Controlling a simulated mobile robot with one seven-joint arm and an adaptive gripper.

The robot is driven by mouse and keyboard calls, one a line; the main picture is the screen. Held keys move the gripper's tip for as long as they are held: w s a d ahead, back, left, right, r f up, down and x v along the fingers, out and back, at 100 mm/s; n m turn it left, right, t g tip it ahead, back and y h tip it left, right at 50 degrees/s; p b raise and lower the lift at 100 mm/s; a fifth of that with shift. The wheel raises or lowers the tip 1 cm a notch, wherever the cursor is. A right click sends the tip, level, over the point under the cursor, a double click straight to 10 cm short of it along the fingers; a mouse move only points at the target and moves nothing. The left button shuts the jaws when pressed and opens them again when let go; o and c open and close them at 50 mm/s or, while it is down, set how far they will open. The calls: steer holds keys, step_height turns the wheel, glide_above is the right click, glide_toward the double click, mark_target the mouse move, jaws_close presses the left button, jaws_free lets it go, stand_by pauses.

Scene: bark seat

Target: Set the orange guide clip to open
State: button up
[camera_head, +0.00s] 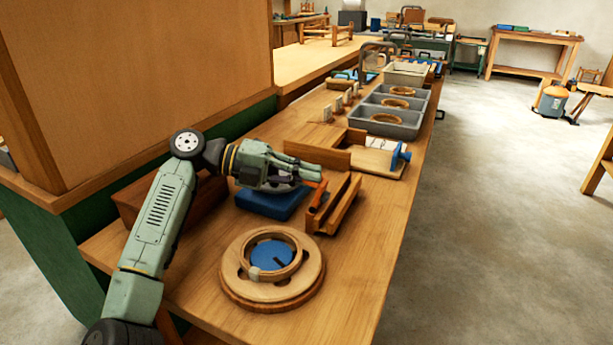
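The orange guide clip (318,192) is a small, narrow piece that stands tilted at the left side of a slotted wooden holder (341,205). Its setting cannot be told at this size. My gripper (318,173) reaches in from the left, with its fingers pointing right. The fingertips are just above and beside the upper end of the clip. I cannot tell whether they touch it, or whether the fingers are open or shut. A blue block (268,204) lies below my gripper, partly hidden by it.
A round wooden fixture with a blue centre (232,273) stands at the front of the bench. Behind the holder are a wooden tray with a blue clamp (399,155) and grey bins (376,124). A tall wooden panel (150,90) rises at left. The bench's right front is bare.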

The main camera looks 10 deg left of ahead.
steer(key=o, duration=0.5)
steer(key=v, duration=1.2)
